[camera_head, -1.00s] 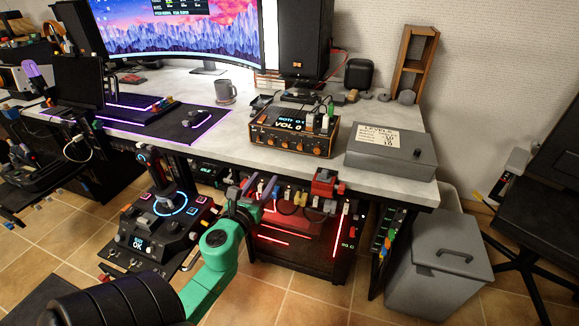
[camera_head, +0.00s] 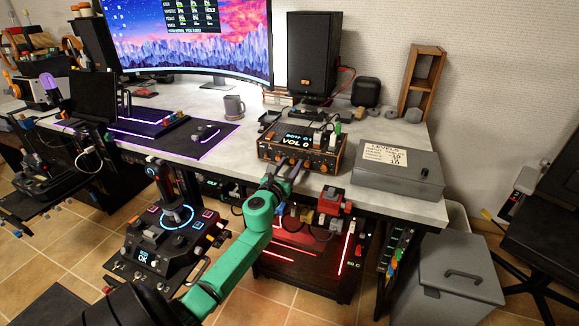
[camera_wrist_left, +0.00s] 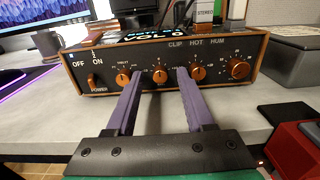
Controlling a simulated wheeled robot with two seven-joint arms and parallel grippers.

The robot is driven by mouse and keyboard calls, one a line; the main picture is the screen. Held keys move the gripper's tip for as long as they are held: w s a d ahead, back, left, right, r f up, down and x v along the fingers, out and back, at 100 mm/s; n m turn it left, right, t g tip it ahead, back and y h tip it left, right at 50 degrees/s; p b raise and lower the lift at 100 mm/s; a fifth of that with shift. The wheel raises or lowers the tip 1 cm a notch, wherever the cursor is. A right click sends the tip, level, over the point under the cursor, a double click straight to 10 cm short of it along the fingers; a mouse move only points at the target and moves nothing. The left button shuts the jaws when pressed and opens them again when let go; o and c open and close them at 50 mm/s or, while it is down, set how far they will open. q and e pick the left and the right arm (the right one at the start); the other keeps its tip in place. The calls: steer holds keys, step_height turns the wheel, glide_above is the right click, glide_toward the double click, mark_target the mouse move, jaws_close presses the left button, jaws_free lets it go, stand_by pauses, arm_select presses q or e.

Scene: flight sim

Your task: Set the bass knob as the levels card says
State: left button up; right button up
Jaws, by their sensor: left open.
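The orange-trimmed amplifier box (camera_head: 262,150) stands near the desk's front edge, its display reading "VOL 0". In the left wrist view its front (camera_wrist_left: 62,70) shows a power switch, three small orange knobs and a larger one at right. The middle small knob (camera_wrist_left: 160,77) lies between my fingertips in the picture; I cannot read which knob is labelled bass. My left gripper (camera_head: 283,173) is open and empty just in front of the panel; contact cannot be told. The levels card (camera_head: 385,153) lies on a grey box; its lines are too small to read surely. My right gripper is out of view.
The grey box (camera_head: 398,184) sits right of the amplifier. A mug (camera_head: 233,106) and mouse mat (camera_head: 215,143) are at left, a speaker (camera_head: 312,57) behind. A joystick panel (camera_head: 165,245) stands front left.

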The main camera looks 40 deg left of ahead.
arm_select(q)
jaws_close()
